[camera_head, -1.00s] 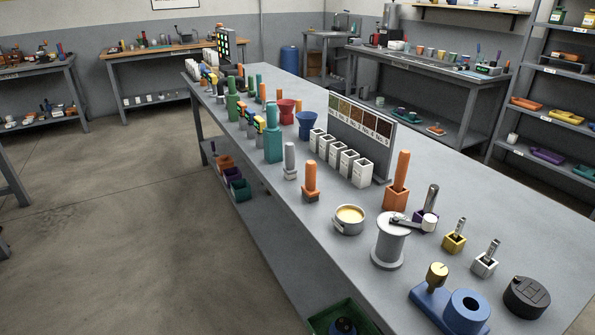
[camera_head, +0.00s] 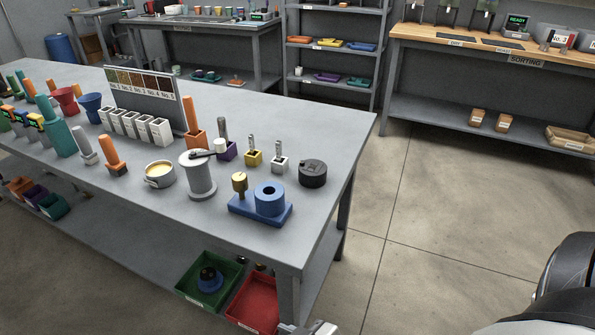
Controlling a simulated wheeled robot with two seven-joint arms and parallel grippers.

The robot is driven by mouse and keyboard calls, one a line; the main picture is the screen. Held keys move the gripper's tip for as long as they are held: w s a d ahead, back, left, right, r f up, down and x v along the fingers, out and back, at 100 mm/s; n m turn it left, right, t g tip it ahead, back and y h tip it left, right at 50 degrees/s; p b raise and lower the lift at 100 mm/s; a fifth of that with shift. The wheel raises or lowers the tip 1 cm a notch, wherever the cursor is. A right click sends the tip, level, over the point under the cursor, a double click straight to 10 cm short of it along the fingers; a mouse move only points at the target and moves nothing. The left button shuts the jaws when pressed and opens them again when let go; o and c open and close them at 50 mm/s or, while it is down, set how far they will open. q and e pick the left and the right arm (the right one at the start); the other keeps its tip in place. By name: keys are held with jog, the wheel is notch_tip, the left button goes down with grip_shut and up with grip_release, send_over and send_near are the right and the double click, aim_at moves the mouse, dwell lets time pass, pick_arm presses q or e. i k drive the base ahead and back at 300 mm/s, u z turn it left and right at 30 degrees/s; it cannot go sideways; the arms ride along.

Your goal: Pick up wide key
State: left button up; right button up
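Small keys with grey shanks stand upright in holders near the table's right end. One key (camera_head: 252,144) is in a yellow block (camera_head: 253,157), and another key (camera_head: 280,150) is in a white block (camera_head: 279,164). A thicker grey handle (camera_head: 223,128) rises from a purple block (camera_head: 228,151) behind them. I cannot tell from their shapes which one is the wide key. Neither gripper's fingers can be made out.
A black round puck (camera_head: 313,173) and a blue base with a ring (camera_head: 270,200) stand near the keys. Green (camera_head: 229,272) and red (camera_head: 255,300) bins sit below. Floor is clear right of the table.

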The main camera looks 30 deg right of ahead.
aim_at(278, 144)
jog(key=z, duration=1.3)
jog(key=i, duration=0.25)
jog(key=u, duration=0.4)
